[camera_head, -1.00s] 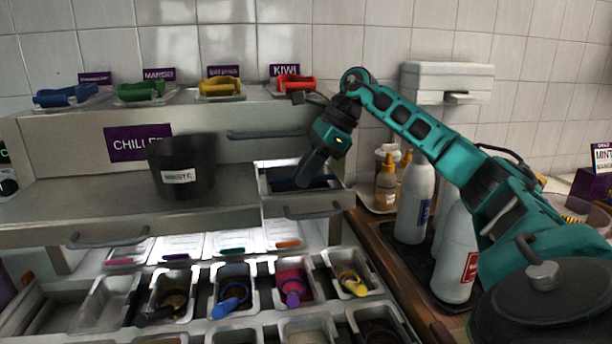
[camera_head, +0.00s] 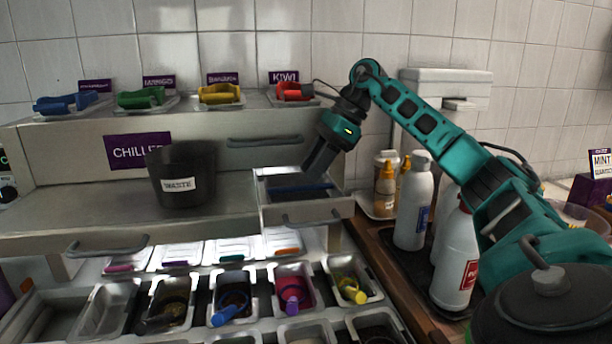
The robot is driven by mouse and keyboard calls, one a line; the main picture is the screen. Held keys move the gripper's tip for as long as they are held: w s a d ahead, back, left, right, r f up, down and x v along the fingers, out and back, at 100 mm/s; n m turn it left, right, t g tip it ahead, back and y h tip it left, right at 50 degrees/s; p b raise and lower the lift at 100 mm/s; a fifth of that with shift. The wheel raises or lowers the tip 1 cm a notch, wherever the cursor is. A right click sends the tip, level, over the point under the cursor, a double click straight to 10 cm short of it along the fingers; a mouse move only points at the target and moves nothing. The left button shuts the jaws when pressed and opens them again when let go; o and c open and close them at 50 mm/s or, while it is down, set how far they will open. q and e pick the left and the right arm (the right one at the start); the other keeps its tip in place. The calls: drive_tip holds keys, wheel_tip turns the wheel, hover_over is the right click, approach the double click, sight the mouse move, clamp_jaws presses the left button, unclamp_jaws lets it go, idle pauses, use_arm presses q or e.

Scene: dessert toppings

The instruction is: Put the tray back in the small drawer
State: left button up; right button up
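The small drawer (camera_head: 337,207) of the steel unit stands pulled open, below the kiwi end of the top shelf. A dark tray-like insert with a blue strip (camera_head: 300,189) lies inside it; I cannot tell clearly whether this is the tray. My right gripper (camera_head: 313,170) points down at the drawer's back right, its tip just above the blue strip. Its fingers look close together, but they are dark and seen edge-on, so their opening and any contact are unclear. My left gripper is not in view.
A black waste bin (camera_head: 181,174) stands on the counter left of the drawer. Blue, green, yellow and red scoops sit on the top shelf. Topping containers (camera_head: 168,300) fill the front. White bottles (camera_head: 413,205) stand right of the drawer, below my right arm.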

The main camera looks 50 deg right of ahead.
drive_tip(key=p+v, duration=0.2)
drive_tip(key=v, duration=0.6)
drive_tip(key=shift+r, duration=0.25)
drive_tip(key=shift+s, duration=0.15)
